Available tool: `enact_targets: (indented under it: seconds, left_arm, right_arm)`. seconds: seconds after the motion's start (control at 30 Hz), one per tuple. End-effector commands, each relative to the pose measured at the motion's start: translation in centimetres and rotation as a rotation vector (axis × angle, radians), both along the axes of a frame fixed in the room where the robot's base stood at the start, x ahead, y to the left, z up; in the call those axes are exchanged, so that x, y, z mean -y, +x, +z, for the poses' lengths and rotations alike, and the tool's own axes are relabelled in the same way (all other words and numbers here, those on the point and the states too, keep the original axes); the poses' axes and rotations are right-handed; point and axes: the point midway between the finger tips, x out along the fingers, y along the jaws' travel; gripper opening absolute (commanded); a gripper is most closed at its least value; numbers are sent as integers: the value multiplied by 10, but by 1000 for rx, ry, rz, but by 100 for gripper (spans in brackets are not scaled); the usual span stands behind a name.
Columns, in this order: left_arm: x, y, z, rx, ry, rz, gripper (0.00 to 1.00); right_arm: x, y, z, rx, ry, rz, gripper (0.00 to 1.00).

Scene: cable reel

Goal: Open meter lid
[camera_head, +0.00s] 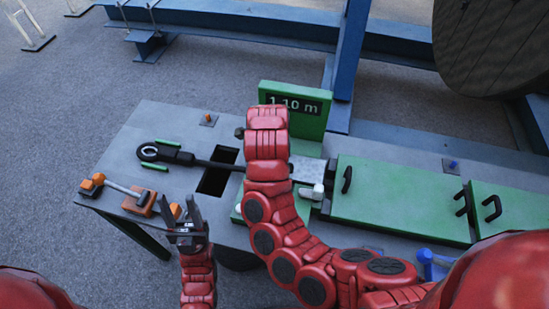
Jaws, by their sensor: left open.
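The green meter panel (311,123) stands upright at the back of the grey bench and its display reads 1.10 m. To its right is a closed-looking green cover (400,203) with a black handle (347,180) at its left end. I cannot tell for sure which cover is the meter lid. My left gripper (187,218) is open and empty near the bench's front edge, beside an orange block, well left of the green covers. My right arm (267,150) curves up in front of the meter and hides part of it. Its gripper is hidden behind the wrist.
A black cable with a looped end (150,152) lies on the bench (150,120) near a dark rectangular opening (217,180). An orange-handled clamp (120,188) sits at the front left. A second green cover (520,212) is at right. Blue beams and a big reel (490,45) stand behind.

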Motion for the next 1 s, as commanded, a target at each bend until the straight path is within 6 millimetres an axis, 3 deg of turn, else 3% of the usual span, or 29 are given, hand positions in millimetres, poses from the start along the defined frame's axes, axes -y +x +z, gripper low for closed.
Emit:
enact_targets:
  seconds: [0.2,0.47,1.0]
  left_arm:
    - [0,0,0,0,0,0,50]
    - [0,0,0,0,0,0,50]
    - [0,0,0,0,0,0,50]
  right_arm:
    - [0,0,0,1,0,0,45]
    - [0,0,0,1,0,0,0]
    - [0,0,1,1,0,0,0]
